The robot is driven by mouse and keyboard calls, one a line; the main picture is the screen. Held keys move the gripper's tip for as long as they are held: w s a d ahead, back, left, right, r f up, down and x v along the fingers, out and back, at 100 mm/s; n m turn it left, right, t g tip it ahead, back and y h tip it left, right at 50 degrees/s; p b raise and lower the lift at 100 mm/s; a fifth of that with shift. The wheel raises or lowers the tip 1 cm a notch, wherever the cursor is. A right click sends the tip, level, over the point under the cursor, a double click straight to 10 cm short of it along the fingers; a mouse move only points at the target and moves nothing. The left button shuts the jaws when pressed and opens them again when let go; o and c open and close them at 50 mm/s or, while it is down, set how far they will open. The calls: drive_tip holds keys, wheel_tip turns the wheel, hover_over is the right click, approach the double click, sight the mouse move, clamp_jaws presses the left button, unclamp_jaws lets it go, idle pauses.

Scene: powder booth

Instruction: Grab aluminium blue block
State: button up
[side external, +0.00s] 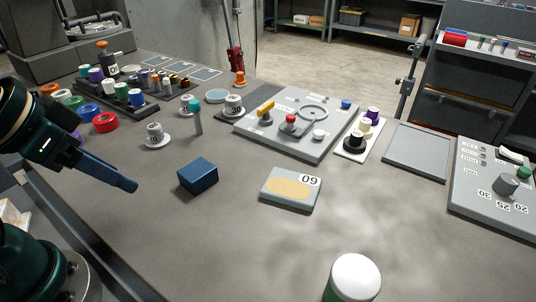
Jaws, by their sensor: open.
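The blue block (198,177) is a dark blue box lying on the grey table, left of the middle of the side external view. My gripper (128,184) reaches in from the left edge with dark fingers that point down and to the right. Its jaws are open, though the two fingers overlap in this view and their gap is hard to see. The fingertips are left of the block and apart from it, with nothing seen between them.
A white-capped jar (354,278) stands at the front. The table (235,240) in front of the block is clear.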

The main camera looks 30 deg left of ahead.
drive_tip(key=o, duration=0.8)
drive_tip(key=m+g+y, duration=0.5)
drive_tip(key=m+y, duration=0.4)
drive_tip(key=m, duration=0.7)
hover_over(191, 168)
drive_tip(key=s, duration=0.2)
wheel_tip(191, 168, down, 5)
drive_tip(key=shift+r, duration=0.1)
drive_tip(key=f+m+y, duration=0.1)
drive_tip(key=w+d+f+m+y, duration=0.1)
drive_tip(key=w+d+f+m+t+y, duration=0.1)
drive_tip(key=shift+w+d+f+m+y, duration=0.1)
drive_tip(key=shift+w+f+m+y, duration=0.1)
drive_tip(key=shift+f+m+y, duration=0.1)
drive_tip(key=shift+s+d+f+y, duration=0.1)
drive_tip(key=shift+d+f+y, duration=0.2)
drive_tip(key=shift+d+f, duration=0.25)
drive_tip(key=shift+x, duration=2.5)
